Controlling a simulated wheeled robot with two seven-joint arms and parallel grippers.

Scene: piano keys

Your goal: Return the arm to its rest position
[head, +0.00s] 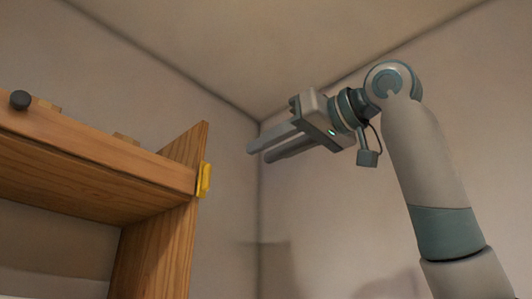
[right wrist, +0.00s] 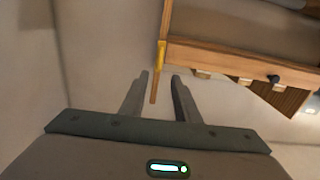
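My right arm (head: 430,170) is raised at the right of the head view, with its forearm upright and the wrist bent to the left. My right gripper (head: 257,153) points left toward the wooden piano shelf and is apart from it. In the right wrist view its two fingers (right wrist: 160,78) are spread with a gap between them and nothing held. The edge of a wooden panel shows beyond that gap. My left gripper shows in neither view.
A wooden piano-like shelf (head: 110,165) stands at the left, with a dark round knob (head: 20,100) on top and a yellow piece (head: 204,180) on its end. It also shows in the right wrist view (right wrist: 230,58). Bare walls and ceiling surround the arm.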

